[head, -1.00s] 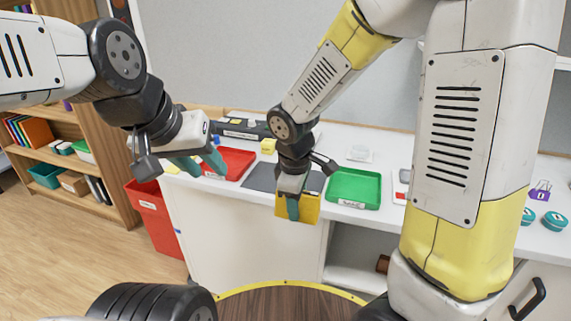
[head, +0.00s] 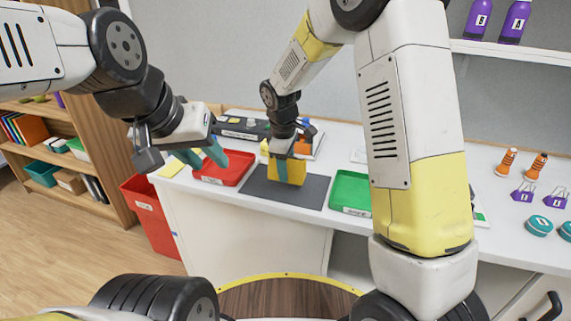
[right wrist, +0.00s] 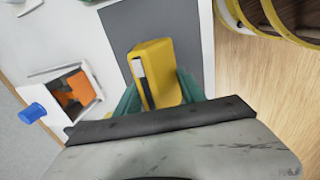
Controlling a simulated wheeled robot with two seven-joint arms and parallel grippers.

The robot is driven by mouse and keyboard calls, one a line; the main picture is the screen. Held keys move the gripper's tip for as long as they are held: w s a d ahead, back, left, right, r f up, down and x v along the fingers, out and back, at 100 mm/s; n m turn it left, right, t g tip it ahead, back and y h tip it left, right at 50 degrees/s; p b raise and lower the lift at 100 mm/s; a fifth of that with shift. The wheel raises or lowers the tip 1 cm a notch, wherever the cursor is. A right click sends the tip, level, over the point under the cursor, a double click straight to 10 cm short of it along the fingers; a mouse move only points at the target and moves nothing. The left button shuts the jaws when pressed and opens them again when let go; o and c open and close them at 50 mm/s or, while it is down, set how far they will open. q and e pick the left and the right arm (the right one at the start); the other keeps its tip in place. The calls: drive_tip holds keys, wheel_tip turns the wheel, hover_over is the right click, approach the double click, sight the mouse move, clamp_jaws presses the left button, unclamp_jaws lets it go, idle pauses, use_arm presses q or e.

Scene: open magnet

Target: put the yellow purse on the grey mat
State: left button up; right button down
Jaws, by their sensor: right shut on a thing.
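The yellow purse (head: 291,171) is between the teal fingers of my right gripper (head: 283,168), which is shut on it. In the head view it is over the grey mat (head: 306,190). In the right wrist view the purse (right wrist: 163,68) shows between the fingers with the grey mat (right wrist: 130,22) behind it. I cannot tell whether its underside touches the mat. My left gripper (head: 205,157) is in the air near the red tray, with its teal fingers apart and nothing seen between them.
A red tray (head: 224,168) lies left of the mat and a green tray (head: 350,192) right of it. A white holder with an orange thing (right wrist: 73,90) and a blue knob (right wrist: 32,112) is near the purse. A red bin (head: 150,215) stands at the table's left end.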

drive_tip(key=shift+w+a+f, duration=0.15)
drive_tip(key=shift+w, duration=0.6)
drive_tip(key=shift+f, duration=1.7)
drive_tip(key=c, duration=0.7)
unclamp_jaws()
drive_tip(key=shift+f, duration=0.1)
